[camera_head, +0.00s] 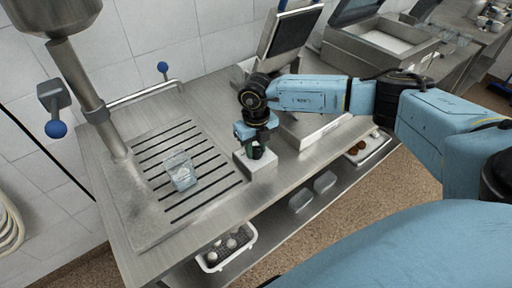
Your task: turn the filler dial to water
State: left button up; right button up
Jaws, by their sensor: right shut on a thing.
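The filler is a steel hopper (55,12) with a slanted pipe at the top left, beside a slotted drain grate (205,192). A small pale control box (262,170) stands on the steel counter right of the grate. My right gripper (255,147) points down onto its top and is shut on the dial there. The dial is mostly hidden by the fingers; only a dark bit shows, and its marks and setting cannot be read. A clear container (180,171) stands on the grate. My left gripper is not in view.
A scale-like device with a tilted dark screen (292,33) stands behind my right arm. Blue-knobbed levers (56,128) are at the left. A white basket (226,248) and clear tubs (301,200) sit on the shelf below. The counter's front strip is clear.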

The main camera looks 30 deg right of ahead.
aim_at(256, 149)
jog(key=n+b, duration=0.2)
jog(key=n, duration=0.2)
jog(key=shift+f, duration=0.1)
jog(key=n+b, duration=0.2)
jog(key=n, duration=0.2)
jog(key=shift+n, duration=0.4)
jog(key=n+b, duration=0.2)
jog(key=n, duration=0.3)
jog(key=shift+b, duration=0.35)
jog(key=shift+n+b, duration=0.65)
jog(key=shift+n, duration=0.85)
jog(key=o, duration=1)
jog(key=shift+c, duration=0.2)
notch_tip(256, 149, up, 14)
jog(key=shift+f, duration=0.15)
